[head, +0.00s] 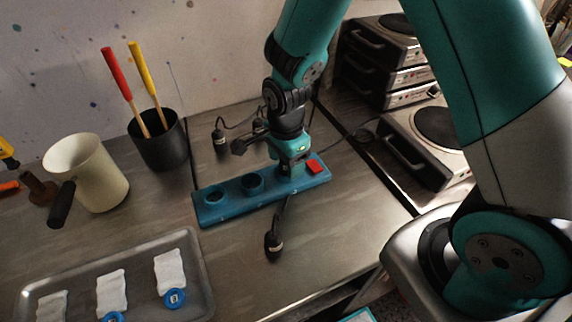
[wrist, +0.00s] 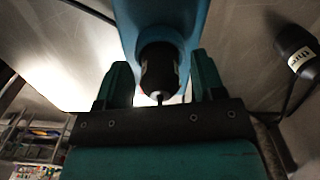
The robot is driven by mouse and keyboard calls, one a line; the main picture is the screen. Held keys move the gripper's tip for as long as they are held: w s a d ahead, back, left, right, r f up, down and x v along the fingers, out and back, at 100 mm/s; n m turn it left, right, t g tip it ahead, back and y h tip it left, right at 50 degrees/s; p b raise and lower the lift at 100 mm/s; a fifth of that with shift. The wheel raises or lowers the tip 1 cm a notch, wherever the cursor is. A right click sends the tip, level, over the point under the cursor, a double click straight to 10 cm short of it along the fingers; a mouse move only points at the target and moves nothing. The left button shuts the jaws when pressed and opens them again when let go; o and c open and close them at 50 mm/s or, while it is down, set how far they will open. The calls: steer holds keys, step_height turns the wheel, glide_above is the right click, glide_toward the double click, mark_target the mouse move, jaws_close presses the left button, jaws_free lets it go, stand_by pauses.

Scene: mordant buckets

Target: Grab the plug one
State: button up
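A black corded piece (head: 273,243) lies in front of the rack. Another (head: 221,141) stands behind it. A black piece with a pale label (wrist: 296,50) is right in the wrist view.
A black cup (head: 158,148) with red- and yellow-handled tools, a cream jug (head: 92,175) and a grey tray (head: 50,279) with white cloths stand left. Hot plates (head: 424,150) are right.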

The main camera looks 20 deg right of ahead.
steer(key=c, duration=0.9)
